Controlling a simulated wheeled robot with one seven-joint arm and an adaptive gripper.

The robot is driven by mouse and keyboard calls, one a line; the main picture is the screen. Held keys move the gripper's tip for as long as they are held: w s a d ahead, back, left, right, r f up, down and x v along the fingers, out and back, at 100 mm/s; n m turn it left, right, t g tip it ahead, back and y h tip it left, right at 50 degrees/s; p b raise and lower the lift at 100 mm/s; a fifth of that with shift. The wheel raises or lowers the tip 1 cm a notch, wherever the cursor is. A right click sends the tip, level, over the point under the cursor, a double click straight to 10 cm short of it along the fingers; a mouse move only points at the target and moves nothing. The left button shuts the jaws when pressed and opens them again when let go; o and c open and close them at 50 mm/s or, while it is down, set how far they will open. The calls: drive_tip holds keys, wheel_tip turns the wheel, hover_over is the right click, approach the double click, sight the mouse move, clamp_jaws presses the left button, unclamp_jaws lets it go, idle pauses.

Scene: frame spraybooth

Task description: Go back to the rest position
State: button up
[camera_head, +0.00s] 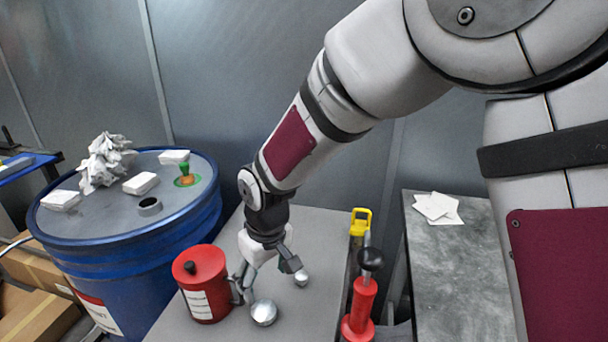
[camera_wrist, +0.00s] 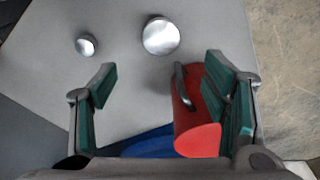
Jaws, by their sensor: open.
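My gripper (camera_head: 266,275) is low over the grey tabletop (camera_head: 322,235), between a red canister and two shiny metal round pieces. In the wrist view my gripper (camera_wrist: 155,88) shows its two green-padded fingers wide apart with nothing between the tips. The red canister (camera_head: 205,290) has a dark handle and a white label; in the wrist view it (camera_wrist: 196,125) lies beside and partly behind the right finger. I cannot tell whether they touch. The larger metal piece (camera_head: 264,312) and the smaller one (camera_head: 301,277) rest on the table, ahead of the fingertips in the wrist view.
A blue drum (camera_head: 150,235) at left carries white blocks (camera_head: 141,183), crumpled white material (camera_head: 104,160) and a green-orange item (camera_head: 187,176). A red tool with a black knob (camera_head: 362,297) and a yellow-handled item (camera_head: 360,222) stand right. White sheets (camera_head: 437,208) lie on another surface.

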drive_tip(key=s+d+r+m+t, duration=0.1)
drive_tip(key=d+r, duration=0.4)
drive_tip(key=d, duration=0.2)
drive_tip(key=s+d+r+m+t, duration=0.1)
drive_tip(key=s+d+r+m, duration=0.1)
drive_tip(key=d+r, duration=0.4)
drive_tip(key=s+d+r+m+h, duration=0.1)
drive_tip(key=d+r+m, duration=0.1)
drive_tip(key=d+r, duration=0.4)
drive_tip(key=shift+s+d+r+t, duration=0.1)
drive_tip(key=shift+d+t, duration=0.1)
drive_tip(key=shift+d, duration=0.3)
drive_tip(key=shift+s+d+r+t, duration=0.1)
drive_tip(key=shift+d+t, duration=0.1)
drive_tip(key=shift+d, duration=0.3)
drive_tip(key=s+d+m, duration=0.2)
drive_tip(key=s+d, duration=0.3)
drive_tip(key=s, duration=0.2)
drive_tip(key=s+d+r+m, duration=0.1)
drive_tip(key=s+d+m, duration=0.1)
drive_tip(key=s+d, duration=0.3)
drive_tip(key=shift+s+d+m, duration=0.2)
drive_tip(key=shift+s+m, duration=0.1)
drive_tip(key=shift+s, duration=1.15)
drive_tip(key=shift+r, duration=0.1)
